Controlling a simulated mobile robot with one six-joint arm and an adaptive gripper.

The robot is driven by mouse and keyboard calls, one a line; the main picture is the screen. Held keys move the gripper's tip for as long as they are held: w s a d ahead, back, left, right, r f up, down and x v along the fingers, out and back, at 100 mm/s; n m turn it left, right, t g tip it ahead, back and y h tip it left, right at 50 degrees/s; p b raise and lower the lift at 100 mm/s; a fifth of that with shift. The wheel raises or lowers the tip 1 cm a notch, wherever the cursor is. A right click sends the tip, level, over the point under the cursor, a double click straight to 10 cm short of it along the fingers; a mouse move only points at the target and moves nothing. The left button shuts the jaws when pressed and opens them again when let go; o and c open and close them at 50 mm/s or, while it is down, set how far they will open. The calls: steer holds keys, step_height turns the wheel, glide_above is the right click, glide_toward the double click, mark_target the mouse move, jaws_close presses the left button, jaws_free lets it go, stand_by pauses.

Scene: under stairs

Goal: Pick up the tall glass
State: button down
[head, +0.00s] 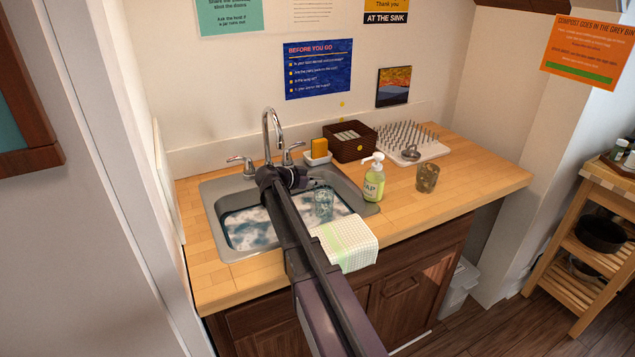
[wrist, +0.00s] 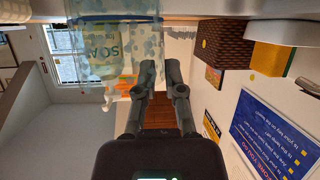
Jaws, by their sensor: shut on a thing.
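The tall glass (head: 323,203) is clear, bluish and spotted. In the head view it is upright over the foamy water in the right part of the sink (head: 213,225); I cannot tell whether its base touches the bottom. My gripper (wrist: 158,64) is shut on its side wall, with the glass (wrist: 88,45) lying to the left of the fingers in the upside-down wrist view. In the head view my arm hides the fingertips. A shorter, brownish glass (head: 427,178) stands apart on the wooden counter.
A green soap bottle (head: 373,180) stands close by at the sink's right edge. A sponge holder (head: 318,158), a brown basket (head: 350,150) and a drying rack (head: 415,150) line the back. The faucet (head: 270,130) rises behind my arm. A cloth (head: 346,243) hangs over the front edge. The right counter end is clear.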

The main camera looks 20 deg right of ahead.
steer(key=shift+r+p, duration=0.4)
steer(key=shift+r, duration=0.2)
steer(key=c, duration=1.3)
jaws_free()
jaws_close()
steer(key=shift+r, duration=0.1)
